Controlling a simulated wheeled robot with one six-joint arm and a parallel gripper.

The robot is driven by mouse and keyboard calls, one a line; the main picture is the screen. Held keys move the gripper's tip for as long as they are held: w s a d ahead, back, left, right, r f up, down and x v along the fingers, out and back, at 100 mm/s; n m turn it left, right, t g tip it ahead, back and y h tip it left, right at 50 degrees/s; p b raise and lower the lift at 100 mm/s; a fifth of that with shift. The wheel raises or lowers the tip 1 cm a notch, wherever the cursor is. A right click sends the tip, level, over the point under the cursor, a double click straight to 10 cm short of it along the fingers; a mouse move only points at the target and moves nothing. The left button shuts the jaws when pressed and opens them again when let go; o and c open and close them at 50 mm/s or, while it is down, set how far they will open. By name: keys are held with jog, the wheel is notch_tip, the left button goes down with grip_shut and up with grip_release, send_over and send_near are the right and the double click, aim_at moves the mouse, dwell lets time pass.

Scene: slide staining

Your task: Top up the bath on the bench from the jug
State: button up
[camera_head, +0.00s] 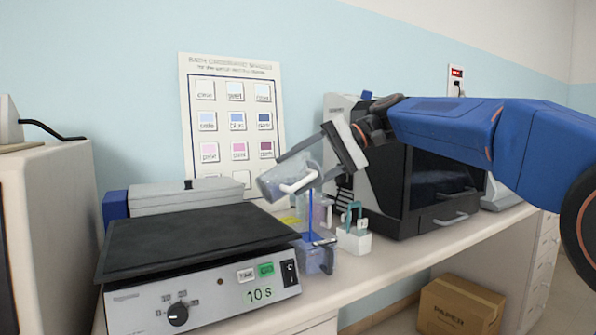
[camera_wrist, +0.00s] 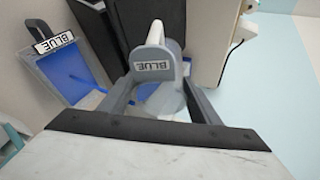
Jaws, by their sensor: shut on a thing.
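My gripper (camera_head: 326,158) is shut on the jug (camera_head: 284,178), a pale translucent vessel held tilted above the bench. In the wrist view the fingers (camera_wrist: 156,88) close on a grey part of the jug (camera_wrist: 152,67) marked BLUE. The bath (camera_head: 315,256), a small bluish container, stands on the bench below the jug. It shows in the wrist view (camera_wrist: 68,72) with a BLUE tag and blue inside.
A dark-topped machine (camera_head: 190,238) marked 10 s stands close left of the bath. A white container with a teal handle (camera_head: 355,238) and a faint pinkish one (camera_head: 322,210) stand nearby. A large black-fronted machine (camera_head: 435,185) is behind to the right. The bench front at right is clear.

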jog(key=shift+f, duration=0.15)
dwell(0.6)
jog(key=shift+d+f+g+y, duration=0.1)
jog(key=shift+f+g+y, duration=0.2)
jog(key=shift+y, duration=0.2)
dwell(0.7)
jog(key=shift+w+d+f+m+y, duration=0.15)
jog(key=shift+f+m+y, duration=0.15)
jog(key=shift+y, duration=0.2)
dwell(0.4)
jog(key=shift+r+h, duration=0.4)
jog(key=shift+h, duration=0.1)
